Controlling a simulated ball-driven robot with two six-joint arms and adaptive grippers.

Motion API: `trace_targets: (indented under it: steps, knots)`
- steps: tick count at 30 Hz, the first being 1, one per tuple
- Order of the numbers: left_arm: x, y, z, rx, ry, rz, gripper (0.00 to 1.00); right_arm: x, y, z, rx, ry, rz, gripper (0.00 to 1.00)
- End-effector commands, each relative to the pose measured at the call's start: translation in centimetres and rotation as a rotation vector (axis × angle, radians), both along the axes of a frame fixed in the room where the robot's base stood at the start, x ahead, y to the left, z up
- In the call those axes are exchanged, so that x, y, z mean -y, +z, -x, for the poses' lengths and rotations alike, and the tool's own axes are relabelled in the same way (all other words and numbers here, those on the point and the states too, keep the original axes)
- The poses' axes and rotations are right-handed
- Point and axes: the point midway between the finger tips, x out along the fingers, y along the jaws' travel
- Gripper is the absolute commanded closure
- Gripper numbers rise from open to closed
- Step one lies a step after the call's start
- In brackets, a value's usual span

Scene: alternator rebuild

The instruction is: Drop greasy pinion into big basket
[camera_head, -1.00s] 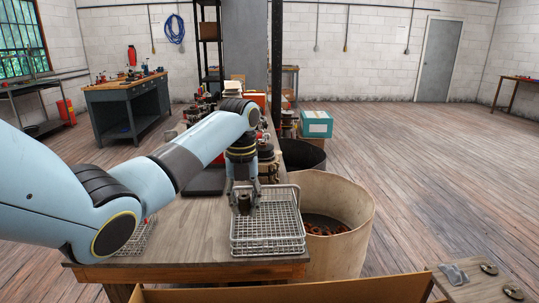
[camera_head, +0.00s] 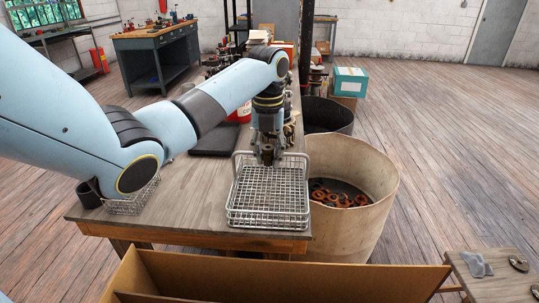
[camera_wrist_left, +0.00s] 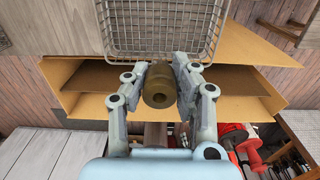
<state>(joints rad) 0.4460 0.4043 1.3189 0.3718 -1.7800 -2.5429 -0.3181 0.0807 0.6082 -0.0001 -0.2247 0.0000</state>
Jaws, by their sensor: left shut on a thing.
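My left gripper (camera_head: 267,158) is shut on the greasy pinion (camera_wrist_left: 160,84), a dull brown cylinder with a bored end. In the head view the pinion (camera_head: 267,153) hangs at the far end of the big wire basket (camera_head: 268,196); its exact height above the mesh is hard to judge. The big basket looks empty and stands near the table's right edge. In the wrist view its mesh (camera_wrist_left: 158,28) lies at the top, beyond the pinion. A smaller wire basket (camera_head: 133,205) is partly hidden behind my left arm. My right gripper is not in view.
A tall beige drum (camera_head: 350,225) with rusty rings inside stands right of the table, with a dark drum (camera_head: 327,116) behind it. An open cardboard box (camera_head: 280,277) is in front. A black pad (camera_head: 214,140) lies left of the gripper on the wooden table (camera_head: 195,205).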

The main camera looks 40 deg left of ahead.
Motion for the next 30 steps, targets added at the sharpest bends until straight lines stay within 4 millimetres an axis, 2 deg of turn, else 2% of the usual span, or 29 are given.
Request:
trace_targets:
  steps: [1,2,10,21,30]
  knots:
    - [0.0,-0.9,0.0,0.001,0.0,-0.001,1.0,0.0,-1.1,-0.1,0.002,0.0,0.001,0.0]
    - [0.0,-1.2,0.0,0.0,0.0,0.0,1.0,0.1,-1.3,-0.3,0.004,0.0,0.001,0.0]
    - [0.0,-3.9,0.0,-0.001,0.0,0.001,1.0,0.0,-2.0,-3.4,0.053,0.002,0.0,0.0]
    - [0.0,-7.9,0.0,0.0,0.001,0.0,1.0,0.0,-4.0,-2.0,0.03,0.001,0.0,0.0]
    - [0.0,-9.4,-0.1,0.001,0.0,0.001,1.0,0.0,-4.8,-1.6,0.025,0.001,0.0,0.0]
